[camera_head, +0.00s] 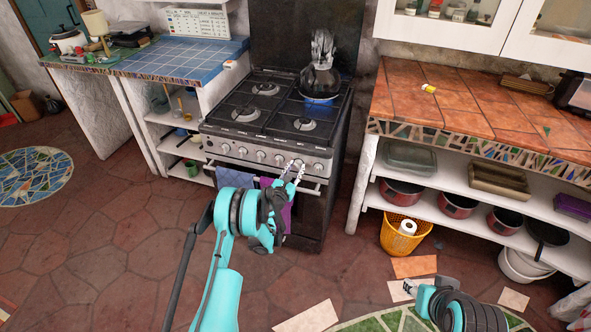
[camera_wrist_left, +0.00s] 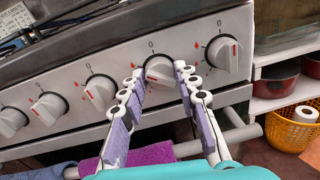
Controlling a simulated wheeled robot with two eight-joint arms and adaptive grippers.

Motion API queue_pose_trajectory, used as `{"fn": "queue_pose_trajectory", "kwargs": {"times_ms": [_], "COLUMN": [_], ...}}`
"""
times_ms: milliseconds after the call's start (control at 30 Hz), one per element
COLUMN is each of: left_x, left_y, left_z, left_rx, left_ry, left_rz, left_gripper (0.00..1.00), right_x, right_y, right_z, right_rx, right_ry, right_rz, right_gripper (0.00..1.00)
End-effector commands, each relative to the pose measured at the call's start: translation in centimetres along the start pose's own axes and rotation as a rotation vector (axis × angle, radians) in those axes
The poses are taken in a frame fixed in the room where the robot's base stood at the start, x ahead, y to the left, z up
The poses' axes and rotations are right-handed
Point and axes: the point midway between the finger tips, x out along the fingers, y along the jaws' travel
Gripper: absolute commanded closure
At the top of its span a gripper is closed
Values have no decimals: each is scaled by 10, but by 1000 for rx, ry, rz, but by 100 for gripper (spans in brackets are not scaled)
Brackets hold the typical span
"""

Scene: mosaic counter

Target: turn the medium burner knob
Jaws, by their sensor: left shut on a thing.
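The stove (camera_head: 270,110) has a steel front panel with a row of several knobs. My left gripper (camera_head: 294,168) is at the right part of this row. In the left wrist view, its two purple-padded fingers (camera_wrist_left: 158,85) close around one white knob (camera_wrist_left: 160,70), the second from the right. The knob's red mark is partly hidden by a finger. The knob at the far right (camera_wrist_left: 222,53) stands free, as does the one left of the grip (camera_wrist_left: 99,92). Labels are too small to read. My right gripper (camera_head: 408,287) is low at the right, away from the stove.
A dark pot (camera_head: 320,82) stands on the back right burner, with blue at its base. Blue (camera_head: 232,178) and purple cloths hang on the oven handle. The shelf unit with a tiled top (camera_head: 440,95) stands to the right, a yellow basket (camera_head: 403,240) below it.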

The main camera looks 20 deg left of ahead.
Motion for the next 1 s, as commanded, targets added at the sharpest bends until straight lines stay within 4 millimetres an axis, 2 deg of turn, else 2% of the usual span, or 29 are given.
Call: {"fn": "queue_pose_trajectory", "kwargs": {"times_ms": [600,1000], "left_x": [1,1], "left_y": [0,-1], "left_z": [2,2], "left_rx": [559,827], "left_ry": [39,59], "left_rz": [4,7], "left_gripper": [98,98], "right_x": [0,0], "right_y": [0,0], "right_z": [0,0], "right_rx": [0,0], "right_ry": [0,0], "right_rz": [0,0], "right_gripper": [60,60]}}
